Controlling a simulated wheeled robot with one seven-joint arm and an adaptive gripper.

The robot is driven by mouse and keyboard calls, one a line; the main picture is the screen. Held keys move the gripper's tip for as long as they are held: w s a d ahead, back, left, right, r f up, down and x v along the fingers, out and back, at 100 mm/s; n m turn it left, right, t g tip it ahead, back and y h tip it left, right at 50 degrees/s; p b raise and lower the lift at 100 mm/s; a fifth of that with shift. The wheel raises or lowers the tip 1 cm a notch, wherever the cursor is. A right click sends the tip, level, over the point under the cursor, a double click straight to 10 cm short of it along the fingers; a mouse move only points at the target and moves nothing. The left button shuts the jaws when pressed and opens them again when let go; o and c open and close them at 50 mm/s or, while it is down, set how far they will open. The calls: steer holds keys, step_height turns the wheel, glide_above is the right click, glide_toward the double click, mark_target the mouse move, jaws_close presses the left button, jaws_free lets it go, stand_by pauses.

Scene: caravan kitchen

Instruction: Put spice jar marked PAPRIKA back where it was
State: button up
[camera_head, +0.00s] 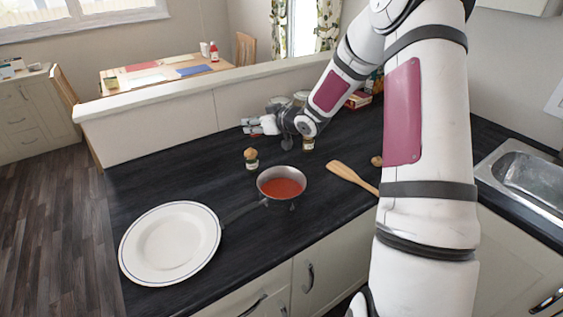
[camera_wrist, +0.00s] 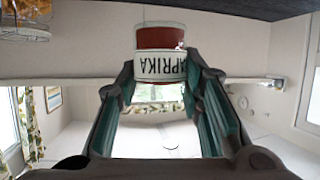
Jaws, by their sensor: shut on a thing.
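The spice jar marked PAPRIKA (camera_wrist: 161,52) shows between my fingertips in the wrist view, with a red band and a white label. Its lettering is upside down in that picture, as is the whole room. My gripper (camera_head: 254,125) is shut on the jar, near the low partition at the back of the counter in the head view. There the jar is small, a bit of red and white at the fingertips, mostly covered by the fingers. I cannot tell whether its base touches the counter.
A small jar with a brown lid (camera_head: 251,159) stands in front of my gripper, and another jar (camera_head: 308,143) stands right of it. A pot of red sauce (camera_head: 281,188), a wooden spatula (camera_head: 350,176) and a white plate (camera_head: 170,243) lie nearer. The dark counter (camera_head: 155,185) is clear at left.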

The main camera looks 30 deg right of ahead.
steer(key=d+f+b, duration=0.1)
steer(key=d+f, duration=0.2)
steer(key=d, duration=0.6)
steer(key=shift+y, duration=0.4)
steer(key=f, duration=0.3)
steer(key=s+f, duration=0.1)
steer(key=f, duration=0.1)
steer(key=shift+s+d+f, duration=0.1)
steer(key=shift+d+f, duration=0.1)
steer(key=shift+d, duration=0.2)
steer(key=shift+f, duration=2.1)
steer(key=shift+f, duration=0.1)
steer(key=shift+f, duration=0.15)
steer(key=o, duration=1.2)
